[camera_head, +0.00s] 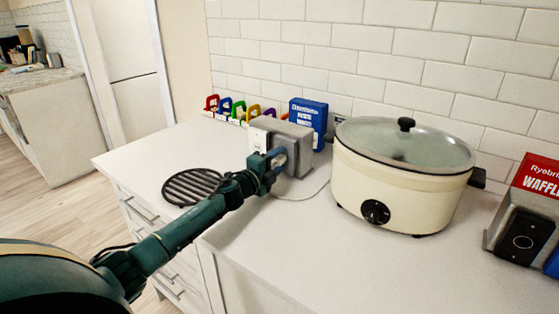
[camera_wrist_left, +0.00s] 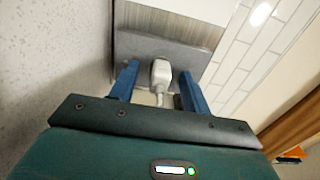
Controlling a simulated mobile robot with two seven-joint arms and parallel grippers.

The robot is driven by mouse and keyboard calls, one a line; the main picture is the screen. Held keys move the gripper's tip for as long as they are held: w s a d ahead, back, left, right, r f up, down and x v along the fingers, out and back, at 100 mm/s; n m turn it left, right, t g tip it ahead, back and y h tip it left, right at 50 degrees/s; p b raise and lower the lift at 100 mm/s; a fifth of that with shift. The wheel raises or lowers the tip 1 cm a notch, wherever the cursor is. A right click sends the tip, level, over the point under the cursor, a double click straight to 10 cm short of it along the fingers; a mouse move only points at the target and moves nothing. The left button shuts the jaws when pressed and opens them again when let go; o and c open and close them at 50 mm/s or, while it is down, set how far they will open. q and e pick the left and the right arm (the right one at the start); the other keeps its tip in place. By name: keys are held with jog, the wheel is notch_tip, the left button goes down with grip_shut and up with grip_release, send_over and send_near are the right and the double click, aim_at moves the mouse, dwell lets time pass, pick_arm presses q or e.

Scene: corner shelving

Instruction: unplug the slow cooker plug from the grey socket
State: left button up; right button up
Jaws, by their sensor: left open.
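The cream slow cooker (camera_head: 395,180) with a glass lid stands on the counter. A grey socket block (camera_head: 292,138) stands behind and left of it, and its grey face also shows in the left wrist view (camera_wrist_left: 180,48). The white plug (camera_wrist_left: 161,74) sits against that grey face, with its cord running back toward the wrist. My left gripper (camera_head: 278,160) is at the socket. In the left wrist view its blue fingers (camera_wrist_left: 158,90) are open, one on each side of the plug, with gaps visible. My right gripper is not in view.
A black round trivet (camera_head: 192,187) lies left of my arm. Colourful padlock-like items (camera_head: 238,110) and a blue box (camera_head: 309,118) stand behind the socket. A white cord (camera_head: 300,198) lies toward the cooker. A red waffle box (camera_head: 538,178) is at right. The front counter is clear.

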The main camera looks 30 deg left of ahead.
aim_at(276, 163)
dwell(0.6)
pick_arm(q)
grip_shut()
dwell(0.3)
jog(key=shift+s, duration=0.1)
jog(key=shift+s, duration=0.15)
jog(key=shift+s+a+p, duration=0.15)
jog(key=shift+s+p, duration=0.6)
jog(key=shift+s, duration=1)
jog(key=shift+s+a, duration=0.1)
jog(key=shift+s, duration=0.85)
